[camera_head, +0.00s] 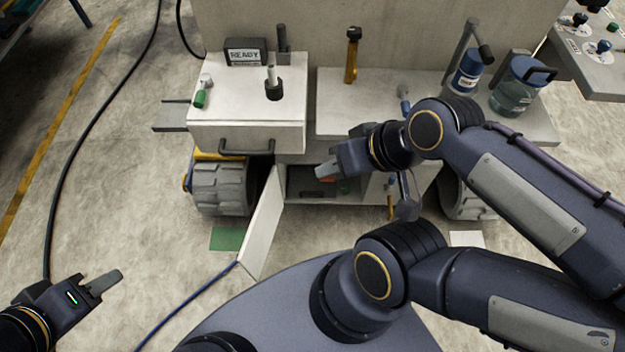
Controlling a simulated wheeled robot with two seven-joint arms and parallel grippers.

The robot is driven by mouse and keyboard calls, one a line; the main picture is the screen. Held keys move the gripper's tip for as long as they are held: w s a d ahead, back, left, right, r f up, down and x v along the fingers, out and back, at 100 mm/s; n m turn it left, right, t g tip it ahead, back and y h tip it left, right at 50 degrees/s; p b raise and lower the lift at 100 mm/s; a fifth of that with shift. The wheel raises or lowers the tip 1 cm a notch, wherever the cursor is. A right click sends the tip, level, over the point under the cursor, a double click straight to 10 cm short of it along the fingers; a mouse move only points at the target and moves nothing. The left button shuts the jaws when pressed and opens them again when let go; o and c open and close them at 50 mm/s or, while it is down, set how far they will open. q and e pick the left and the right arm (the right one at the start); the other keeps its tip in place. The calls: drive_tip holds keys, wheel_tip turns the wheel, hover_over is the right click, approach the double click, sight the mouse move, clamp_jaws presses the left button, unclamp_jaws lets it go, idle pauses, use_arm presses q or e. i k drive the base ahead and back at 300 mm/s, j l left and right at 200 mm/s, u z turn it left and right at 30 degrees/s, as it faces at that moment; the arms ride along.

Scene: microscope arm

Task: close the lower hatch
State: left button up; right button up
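The lower hatch (263,224) is a pale flat door. It stands open, swung outward from the left side of a low compartment (305,196) in the front of the pale machine. Inside the compartment, small dark, orange and green items show partly. My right gripper (323,172) is in front of the compartment's upper part, to the right of the hatch and apart from it in the picture. Its finger opening is hard to make out. My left gripper (104,284) is low at the left, over the floor, well away from the hatch. Its finger gap is also unclear.
A drawer-like box with a dark handle (246,150) is above the compartment. Grey wheels (222,188) flank it. A green mat (227,239) and a blue cable (190,300) lie on the floor near the hatch. Jars (515,95) stand at the right. Floor at left is mostly clear.

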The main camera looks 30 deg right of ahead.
sight(253, 255)
drive_tip(key=j+z, duration=0.2)
drive_tip(key=z, duration=0.25)
drive_tip(key=j+z, duration=0.2)
drive_tip(key=z, duration=0.3)
drive_tip(key=j+z, duration=0.2)
drive_tip(key=z, duration=0.25)
drive_tip(key=k+j+z, duration=0.3)
drive_tip(key=k+j, duration=0.15)
drive_tip(key=j, duration=0.25)
drive_tip(key=k+j+z, duration=0.35)
drive_tip(key=k+j, duration=0.2)
drive_tip(key=j+z, duration=0.4)
drive_tip(key=j, duration=0.75)
drive_tip(key=i+j+z, duration=0.1)
drive_tip(key=j+u, duration=0.1)
drive_tip(key=u, duration=0.25)
drive_tip(key=i+j+u, duration=0.1)
drive_tip(key=u, duration=0.25)
